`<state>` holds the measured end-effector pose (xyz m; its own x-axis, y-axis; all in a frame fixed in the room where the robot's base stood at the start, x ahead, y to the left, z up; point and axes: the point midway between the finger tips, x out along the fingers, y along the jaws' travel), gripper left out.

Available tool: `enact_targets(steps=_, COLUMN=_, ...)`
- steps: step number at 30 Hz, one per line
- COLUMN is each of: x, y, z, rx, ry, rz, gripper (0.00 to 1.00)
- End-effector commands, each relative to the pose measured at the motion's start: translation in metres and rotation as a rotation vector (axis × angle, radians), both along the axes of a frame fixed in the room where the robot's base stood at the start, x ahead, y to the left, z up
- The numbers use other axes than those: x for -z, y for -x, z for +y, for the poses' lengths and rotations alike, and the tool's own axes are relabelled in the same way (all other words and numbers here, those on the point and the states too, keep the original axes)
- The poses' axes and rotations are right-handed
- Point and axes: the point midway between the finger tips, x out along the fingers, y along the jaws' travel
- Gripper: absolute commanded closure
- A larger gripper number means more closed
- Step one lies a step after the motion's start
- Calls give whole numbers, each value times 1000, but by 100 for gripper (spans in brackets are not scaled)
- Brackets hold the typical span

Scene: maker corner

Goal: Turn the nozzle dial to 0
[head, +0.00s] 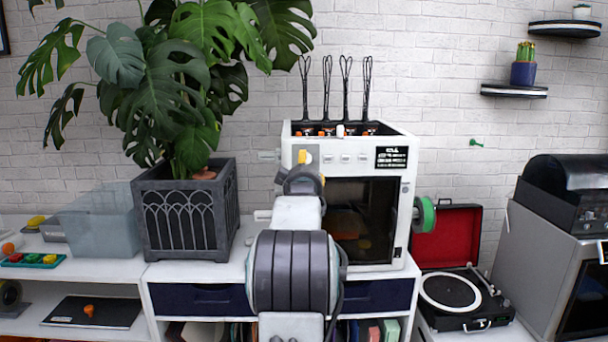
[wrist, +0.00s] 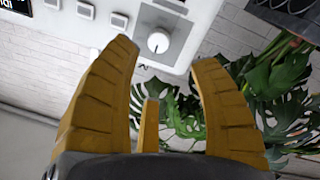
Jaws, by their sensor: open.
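The nozzle dial (wrist: 158,42) is a small round white knob on a grey plate on the front of the white 3D printer (head: 410,185). In the wrist view it lies beyond my gripper (wrist: 165,54), between and slightly past the two yellow fingertips. The fingers are spread wide with nothing between them and look apart from the knob. A small dark mark shows on the knob, but I cannot read its setting.
Several small buttons (head: 345,158) and a black display (head: 391,157) sit right of the dial area. A dark planter (head: 185,220) with a large leafy plant stands left of the printer. A green spool (head: 428,215) sticks out on the printer's right, beside an open record player (head: 462,298).

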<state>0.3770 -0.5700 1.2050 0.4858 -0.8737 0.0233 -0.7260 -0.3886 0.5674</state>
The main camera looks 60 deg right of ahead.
Motion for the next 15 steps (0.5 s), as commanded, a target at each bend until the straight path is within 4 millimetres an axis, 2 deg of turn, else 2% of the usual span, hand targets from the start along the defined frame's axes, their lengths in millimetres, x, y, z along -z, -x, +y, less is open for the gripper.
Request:
enact_targets(steps=6, x=0, y=9, z=16, rx=-1, ry=1, rz=0, gripper=44)
enact_targets(steps=15, x=0, y=12, z=23, rx=0, ry=1, rz=-1, gripper=44)
